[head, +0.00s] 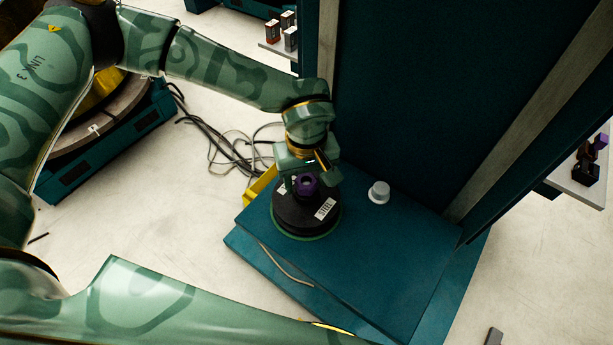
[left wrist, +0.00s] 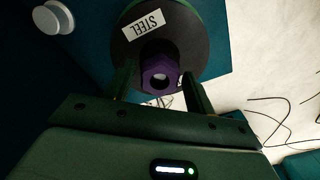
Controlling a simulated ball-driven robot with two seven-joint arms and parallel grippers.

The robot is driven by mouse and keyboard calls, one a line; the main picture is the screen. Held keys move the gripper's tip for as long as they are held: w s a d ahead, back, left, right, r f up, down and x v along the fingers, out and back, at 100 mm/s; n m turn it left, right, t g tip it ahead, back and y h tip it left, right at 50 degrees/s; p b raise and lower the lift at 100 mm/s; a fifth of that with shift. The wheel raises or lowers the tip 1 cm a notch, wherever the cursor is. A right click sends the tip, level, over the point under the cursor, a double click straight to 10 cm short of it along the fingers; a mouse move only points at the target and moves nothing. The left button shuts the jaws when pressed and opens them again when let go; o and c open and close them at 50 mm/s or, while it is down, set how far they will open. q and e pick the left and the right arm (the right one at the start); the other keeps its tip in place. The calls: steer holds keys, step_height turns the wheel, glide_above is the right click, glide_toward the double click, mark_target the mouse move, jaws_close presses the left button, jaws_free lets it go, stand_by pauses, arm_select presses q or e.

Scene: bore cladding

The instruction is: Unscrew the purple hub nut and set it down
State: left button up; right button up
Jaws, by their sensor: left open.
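The purple hub nut (head: 307,184) sits at the centre of a black round hub (head: 292,214) with a white STEEL label, on a teal base. My left gripper (head: 306,182) is at the nut, its arm coming in from the left. In the left wrist view the purple nut (left wrist: 159,72) lies between the two open fingers (left wrist: 160,88), with a gap visible on each side. The nut's central hole shows. My right gripper is not in view; only a green arm link of mine crosses the bottom of the head view.
A white round knob (head: 379,192) stands on the teal base (head: 400,255) to the right of the hub. A tall teal panel (head: 430,90) rises behind it. A yellow part (head: 261,184) is close to the left of the gripper. Black cables (head: 225,145) lie on the floor.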

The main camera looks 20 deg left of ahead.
arm_select(q)
steer(key=c, duration=0.5)
steer(key=n, duration=0.5)
steer(key=shift+c, duration=0.2)
steer(key=n, duration=0.7)
steer(key=o, duration=0.5)
steer(key=shift+o, duration=0.2)
